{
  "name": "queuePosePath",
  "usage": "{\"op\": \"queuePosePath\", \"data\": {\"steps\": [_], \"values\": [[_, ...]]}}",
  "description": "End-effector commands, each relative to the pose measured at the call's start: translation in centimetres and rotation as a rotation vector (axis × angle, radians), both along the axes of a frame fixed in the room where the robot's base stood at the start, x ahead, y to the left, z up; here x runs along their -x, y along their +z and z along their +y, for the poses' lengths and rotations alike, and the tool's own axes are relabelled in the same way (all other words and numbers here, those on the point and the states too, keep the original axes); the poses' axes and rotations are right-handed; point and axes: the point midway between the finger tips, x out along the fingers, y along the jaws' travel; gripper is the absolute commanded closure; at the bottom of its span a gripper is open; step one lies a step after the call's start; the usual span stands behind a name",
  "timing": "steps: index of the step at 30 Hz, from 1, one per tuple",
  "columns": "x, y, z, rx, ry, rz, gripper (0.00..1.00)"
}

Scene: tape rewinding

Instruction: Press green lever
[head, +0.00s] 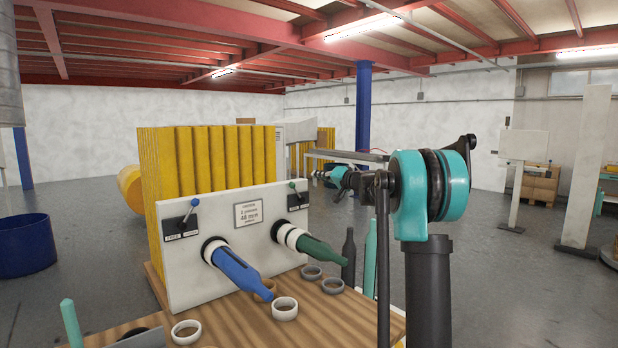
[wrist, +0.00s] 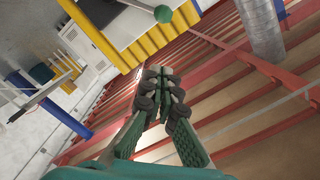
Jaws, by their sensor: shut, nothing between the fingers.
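The green lever (head: 292,185) stands at the upper right of the white panel (head: 185,270), with a small green knob. In the wrist view a green knob on a pale rod (wrist: 162,13) shows at the top edge, beyond my fingertips. A second lever with a blue knob (head: 195,203) is at the panel's upper left. My gripper (head: 315,174) is small in the head view, just right of the green lever and slightly higher. In the wrist view my gripper (wrist: 164,72) is shut and empty. I see a gap between the fingertips and the knob there.
A blue bottle-shaped piece (head: 235,270) and a green one (head: 318,249) stick out of the panel below the levers. Several rings, including a white one (head: 285,308), lie on the wooden table (head: 240,325). Yellow corrugated panels (head: 205,155) stand behind.

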Motion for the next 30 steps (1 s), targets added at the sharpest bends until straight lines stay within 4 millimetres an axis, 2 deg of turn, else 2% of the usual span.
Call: {"op": "queuePosePath", "data": {"steps": [3,9,19,22,26,30], "values": [[1.4,0.1,-1.1,0.0,-0.001,0.0,1.0],[2.5,0.1,-1.9,0.0,0.0,0.0,1.0],[2.5,0.1,-2.0,0.0,0.0,0.0,1.0],[3.2,-0.4,-1.6,0.012,0.007,0.01,1.0],[6.5,-3.3,0.1,0.081,0.041,0.06,1.0],[13.2,-9.1,2.2,0.214,0.09,0.163,1.0]]}}
